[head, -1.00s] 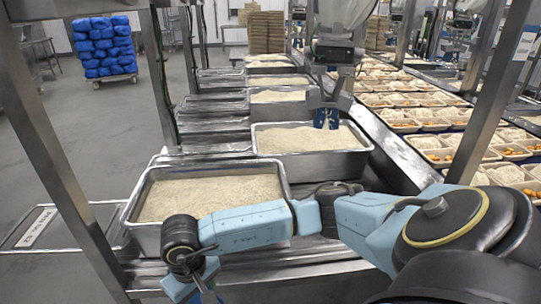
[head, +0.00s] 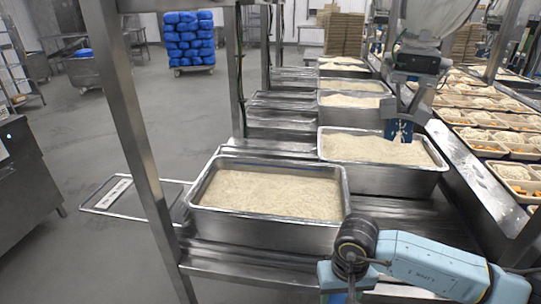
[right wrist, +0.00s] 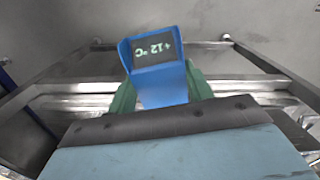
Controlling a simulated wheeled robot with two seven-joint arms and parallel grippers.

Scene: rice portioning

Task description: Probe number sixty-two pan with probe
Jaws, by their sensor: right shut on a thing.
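In the right wrist view my right gripper (right wrist: 161,92) has its green fingers shut on a blue probe (right wrist: 160,88). The probe's dark display reads +12 °C. In the head view my right arm comes in low from the right, with its wrist in front of the nearest pan; the fingers and probe are not clear there. The nearest steel pan (head: 195,212) is filled with rice (head: 270,190). A second rice pan (head: 395,180) stands behind it to the right. No number sixty-two is readable on any pan. My left gripper is out of view.
More rice pans (head: 350,102) run back along the steel rack, whose upright post (head: 130,120) stands at left. Another machine's arm (head: 415,60) hangs over the second pan. Filled trays (head: 490,140) line the right. A framed panel (head: 108,192) juts left.

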